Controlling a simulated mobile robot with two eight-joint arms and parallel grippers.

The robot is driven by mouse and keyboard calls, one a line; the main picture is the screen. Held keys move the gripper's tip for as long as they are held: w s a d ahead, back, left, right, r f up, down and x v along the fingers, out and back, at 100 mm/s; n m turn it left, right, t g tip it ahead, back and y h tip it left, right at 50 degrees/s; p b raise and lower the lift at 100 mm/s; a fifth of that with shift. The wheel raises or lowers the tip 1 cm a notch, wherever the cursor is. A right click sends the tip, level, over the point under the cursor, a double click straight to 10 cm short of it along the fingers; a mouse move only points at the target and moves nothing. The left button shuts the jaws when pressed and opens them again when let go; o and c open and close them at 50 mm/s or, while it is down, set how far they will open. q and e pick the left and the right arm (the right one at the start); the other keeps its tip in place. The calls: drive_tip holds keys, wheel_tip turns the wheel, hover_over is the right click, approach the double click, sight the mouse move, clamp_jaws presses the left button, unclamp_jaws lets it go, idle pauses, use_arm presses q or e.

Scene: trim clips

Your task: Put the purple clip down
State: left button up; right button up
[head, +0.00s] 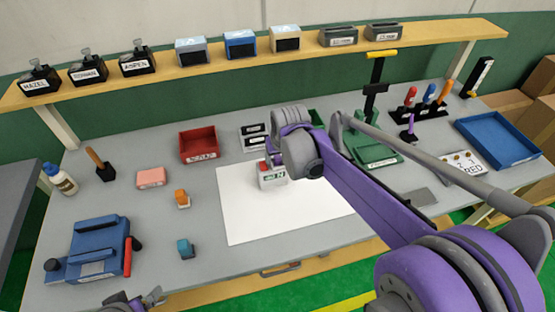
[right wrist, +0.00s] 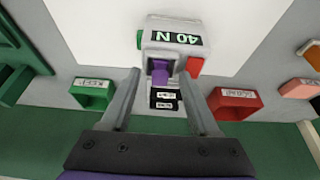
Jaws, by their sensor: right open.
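The purple clip (right wrist: 162,76) shows in the right wrist view at the front of a white and grey device marked 40 N (right wrist: 175,42). It seems to sit in or against the device's dark opening; I cannot tell how deep. My right gripper (right wrist: 161,82) is open, its fingers on either side of the clip with gaps. In the head view the device (head: 272,175) stands on a white sheet (head: 290,210), and my right arm hides the clip. My left gripper (head: 143,300) is partly cut off at the bottom edge, away from the clip.
An orange clip (head: 182,199) and a teal clip (head: 185,248) stand left of the sheet. A red bin (head: 198,145) and two black-labelled boxes (head: 254,138) are behind. A blue machine (head: 95,250) is front left; a blue tray (head: 497,138) lies right. Most of the sheet is clear.

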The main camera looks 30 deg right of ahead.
clamp_jaws()
drive_tip(key=shift+r, duration=0.1)
idle(0.3)
